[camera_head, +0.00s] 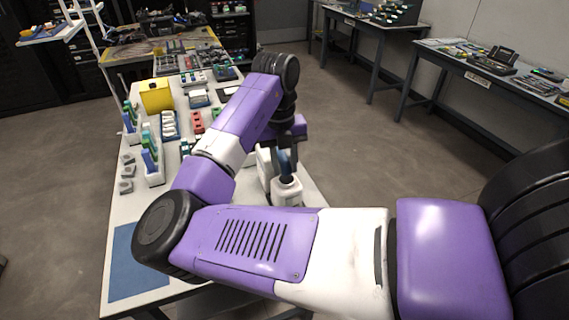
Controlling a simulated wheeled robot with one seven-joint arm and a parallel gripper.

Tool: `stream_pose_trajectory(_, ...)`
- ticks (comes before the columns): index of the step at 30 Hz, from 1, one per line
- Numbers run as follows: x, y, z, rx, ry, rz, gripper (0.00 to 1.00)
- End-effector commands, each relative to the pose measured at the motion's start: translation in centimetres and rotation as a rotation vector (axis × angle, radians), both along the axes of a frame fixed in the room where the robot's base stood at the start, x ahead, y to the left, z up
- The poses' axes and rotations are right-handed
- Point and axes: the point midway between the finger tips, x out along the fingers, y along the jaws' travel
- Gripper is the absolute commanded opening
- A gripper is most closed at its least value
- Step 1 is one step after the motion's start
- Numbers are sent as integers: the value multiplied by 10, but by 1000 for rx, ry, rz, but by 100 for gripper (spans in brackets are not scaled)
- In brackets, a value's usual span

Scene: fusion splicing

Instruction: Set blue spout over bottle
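A white bottle (286,191) stands on the white table, right of the bend of my arm. A dark blue spout (284,163) is upright directly above the bottle's neck. Whether it touches the neck or hovers just over it, I cannot tell. My gripper (285,151) points down at the spout, with its dark fingers around or close beside the spout's upper part. The fingers are small, dark and partly hidden, so their grip on the spout is not clear.
Another white container (264,166) stands close behind the bottle, partly hidden. A yellow box (156,95), a blue-and-white rack (169,125), red blocks (197,121) and tube holders (151,165) fill the table's left side. A blue mat (133,268) lies bare at the front left.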

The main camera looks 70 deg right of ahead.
Motion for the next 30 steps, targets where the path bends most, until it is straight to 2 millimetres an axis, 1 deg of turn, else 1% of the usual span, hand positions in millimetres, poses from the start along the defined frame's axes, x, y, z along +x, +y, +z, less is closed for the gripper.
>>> stream_pose_trajectory(1, 0, 0, 0, -1, -1, 0, 43)
stream_pose_trajectory(2, 0, 0, 0, -1, -1, 1, 47)
stream_pose_trajectory(10, 1, 0, 0, 0, -1, 3, 47)
stream_pose_trajectory(14, 1, 0, 6, -1, -2, 3, 47)
stream_pose_trajectory(17, 2, 0, 19, -1, -3, 2, 47)
stream_pose_trajectory(24, 4, 2, 58, -1, -3, 2, 47)
stream_pose_trajectory(27, 5, 2, 69, -2, -2, 2, 47)
stream_pose_trajectory(30, 5, 3, 75, 0, -1, 2, 47)
